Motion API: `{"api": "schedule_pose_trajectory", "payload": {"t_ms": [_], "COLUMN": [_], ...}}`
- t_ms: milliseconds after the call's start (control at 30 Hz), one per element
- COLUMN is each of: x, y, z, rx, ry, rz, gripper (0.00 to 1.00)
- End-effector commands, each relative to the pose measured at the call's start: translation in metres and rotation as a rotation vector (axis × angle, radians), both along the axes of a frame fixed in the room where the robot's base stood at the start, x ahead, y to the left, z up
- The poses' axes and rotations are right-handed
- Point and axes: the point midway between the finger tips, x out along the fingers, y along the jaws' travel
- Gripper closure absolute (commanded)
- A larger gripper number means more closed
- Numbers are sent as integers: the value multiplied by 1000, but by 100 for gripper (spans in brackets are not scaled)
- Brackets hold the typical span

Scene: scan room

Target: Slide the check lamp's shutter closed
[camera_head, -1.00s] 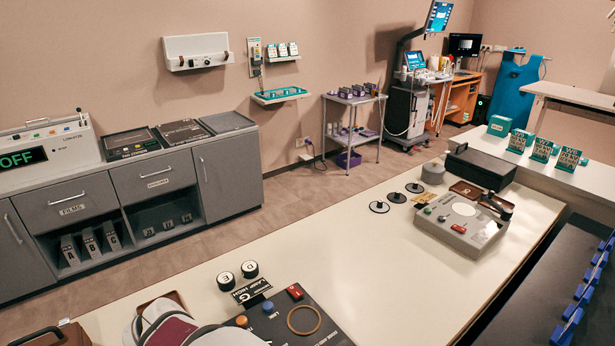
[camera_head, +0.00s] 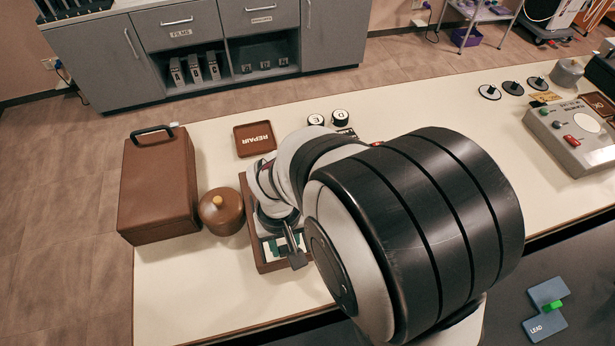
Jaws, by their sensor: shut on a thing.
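My gripper (camera_head: 293,246) is small and partly hidden by my own arm. It points down over the near end of a brown-rimmed tray (camera_head: 244,192) that holds green and white pieces. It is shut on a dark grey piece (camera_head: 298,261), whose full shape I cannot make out. I cannot clearly pick out the check lamp or its shutter. A grey console (camera_head: 572,150) with a pale round disc, a red switch and a green button stands at the far right of the bench, well away from my gripper.
A brown case (camera_head: 158,190) and a round brown pot (camera_head: 221,211) stand left of the tray. A REPAIR tray (camera_head: 255,139) and two round pieces marked E and D (camera_head: 327,117) lie behind. A LEAD block (camera_head: 545,310) lies on the dark surface at lower right.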

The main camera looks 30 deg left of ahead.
Motion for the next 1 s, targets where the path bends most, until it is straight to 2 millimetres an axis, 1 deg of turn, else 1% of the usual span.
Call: {"api": "schedule_pose_trajectory", "payload": {"t_ms": [33, 67, 1000], "x": [0, 0, 0], "y": [0, 0, 0], "z": [0, 0, 1], "rx": [0, 0, 1], "ry": [0, 0, -1], "rz": [0, 0, 0], "gripper": [96, 100, 100]}}
